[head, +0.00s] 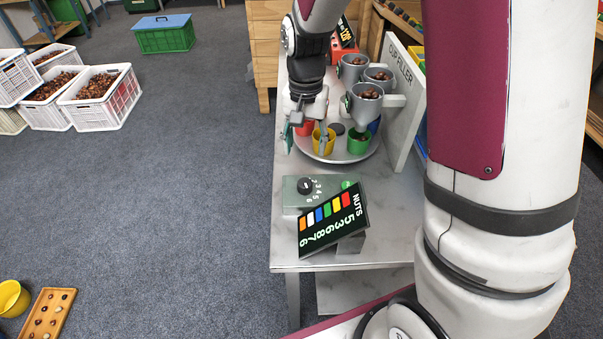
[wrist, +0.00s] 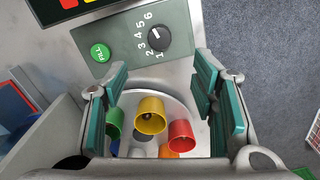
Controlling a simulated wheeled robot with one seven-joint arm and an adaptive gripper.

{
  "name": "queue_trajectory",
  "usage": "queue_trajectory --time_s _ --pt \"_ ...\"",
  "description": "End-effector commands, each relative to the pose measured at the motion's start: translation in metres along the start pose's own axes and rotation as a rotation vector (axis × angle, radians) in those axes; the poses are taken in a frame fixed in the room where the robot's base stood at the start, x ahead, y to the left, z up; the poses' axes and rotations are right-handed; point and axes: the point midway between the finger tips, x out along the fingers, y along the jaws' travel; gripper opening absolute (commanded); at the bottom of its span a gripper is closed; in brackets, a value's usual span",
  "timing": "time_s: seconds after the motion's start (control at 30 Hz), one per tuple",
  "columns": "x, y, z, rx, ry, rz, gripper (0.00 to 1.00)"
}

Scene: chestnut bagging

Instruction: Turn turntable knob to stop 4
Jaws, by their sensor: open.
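The black turntable knob (head: 305,186) sits on a grey-green control box (head: 291,207) at the bench front. In the wrist view, the knob (wrist: 157,39) has numbers 1 to 6 around one side and a green FILL button (wrist: 100,53) nearby. Its pointer is too small to read surely. My gripper (head: 306,141) is open and empty over the round turntable (head: 313,154), behind the control box and apart from the knob. In the wrist view, the gripper (wrist: 162,80) has its green-padded fingers spread wide, with a yellow cup (wrist: 151,115) and a red cup (wrist: 181,135) showing between them.
A green cup (head: 359,143) also stands on the turntable. Grey hoppers (head: 366,103) with nuts and the CUP FILLER panel (head: 400,100) stand at its right. A tilted NUTS sign (head: 333,220) stands in front of the control box. Open floor lies left of the bench (head: 290,258).

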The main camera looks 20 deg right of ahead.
Motion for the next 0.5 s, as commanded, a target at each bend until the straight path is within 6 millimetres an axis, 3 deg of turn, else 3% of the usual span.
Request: queue_trajectory --time_s 0.5 --pt "0.097 0.001 0.001 -0.001 -0.004 0.002 0.53"
